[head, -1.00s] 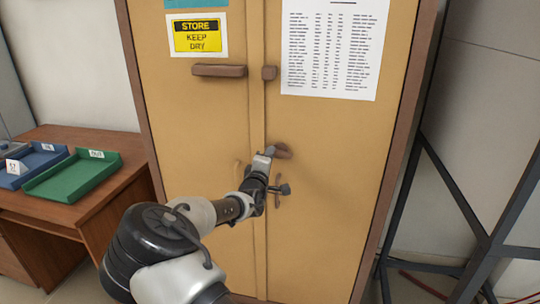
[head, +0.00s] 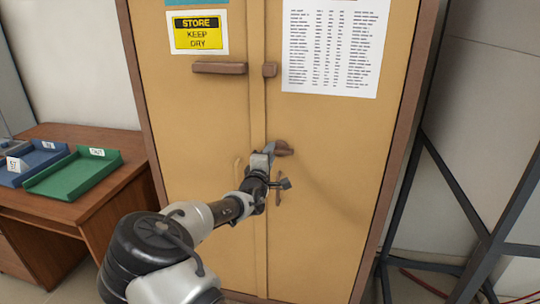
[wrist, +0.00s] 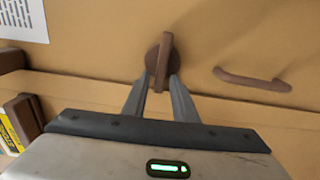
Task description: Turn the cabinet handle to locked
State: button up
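The cabinet handle is a brown lever on a round base (head: 283,148), on the right door of the tan cabinet (head: 330,200). In the head view it lies roughly sideways, its left end partly hidden by my gripper (head: 266,156). In the wrist view, the lever (wrist: 163,62) runs up and down the picture over its dark round base. My gripper's two fingers (wrist: 160,85) are on either side of the lever's near end. The fingers look open, with a small gap on each side; any light contact is hard to tell.
A curved pull handle (wrist: 253,80) is beside the lever in the wrist view. Left is a wooden desk (head: 75,135) with a green tray (head: 75,174); right is a dark metal frame (head: 455,190).

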jog(key=shift+o, duration=0.3)
jog(key=shift+s, duration=0.1)
jog(key=p+v, duration=0.1)
jog(key=v, duration=1.6)
jog(key=shift+p, duration=0.35)
jog(key=shift+s, duration=0.1)
